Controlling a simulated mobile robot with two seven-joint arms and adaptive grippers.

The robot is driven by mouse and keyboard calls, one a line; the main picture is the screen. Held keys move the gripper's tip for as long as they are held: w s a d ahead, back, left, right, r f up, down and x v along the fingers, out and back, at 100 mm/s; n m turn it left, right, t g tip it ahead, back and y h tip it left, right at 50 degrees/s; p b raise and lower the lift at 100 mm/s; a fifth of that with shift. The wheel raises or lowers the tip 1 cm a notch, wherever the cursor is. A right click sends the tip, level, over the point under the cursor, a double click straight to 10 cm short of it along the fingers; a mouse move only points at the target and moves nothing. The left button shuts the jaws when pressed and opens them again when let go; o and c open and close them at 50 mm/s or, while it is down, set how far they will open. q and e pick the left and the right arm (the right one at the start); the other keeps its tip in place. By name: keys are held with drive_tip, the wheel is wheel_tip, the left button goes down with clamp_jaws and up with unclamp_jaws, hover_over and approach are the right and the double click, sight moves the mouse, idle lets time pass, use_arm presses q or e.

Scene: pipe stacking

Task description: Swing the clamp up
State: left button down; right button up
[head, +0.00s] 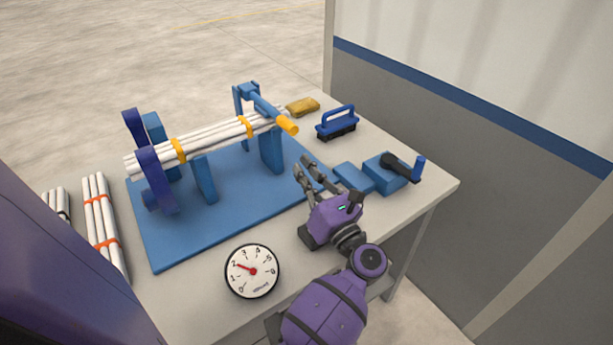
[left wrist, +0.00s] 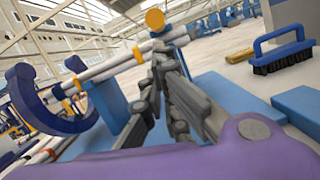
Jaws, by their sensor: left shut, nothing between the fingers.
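The blue clamp arm (head: 265,104) with an orange knob (head: 288,125) at its end lies across the bundle of white pipes (head: 212,137), at the right end of the blue fixture (head: 240,190). In the left wrist view the orange knob (left wrist: 155,19) shows just beyond and above my fingertips. My left gripper (head: 306,168) is shut and empty, in front of the knob and apart from it in the head view. It also shows in the left wrist view (left wrist: 163,55), its fingers drawn together. My right gripper is not in view.
A round dial gauge (head: 252,271) lies at the table's front. Bundled pipes (head: 101,220) lie left. A wall stands beyond the right edge.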

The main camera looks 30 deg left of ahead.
use_arm(q)
drive_tip(key=p+x, duration=0.1)
drive_tip(key=x, duration=0.4)
drive_tip(key=shift+w+a, duration=0.15)
drive_tip(key=shift+a, duration=0.15)
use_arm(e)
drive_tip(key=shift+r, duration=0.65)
use_arm(q)
drive_tip(key=shift+r, duration=0.2)
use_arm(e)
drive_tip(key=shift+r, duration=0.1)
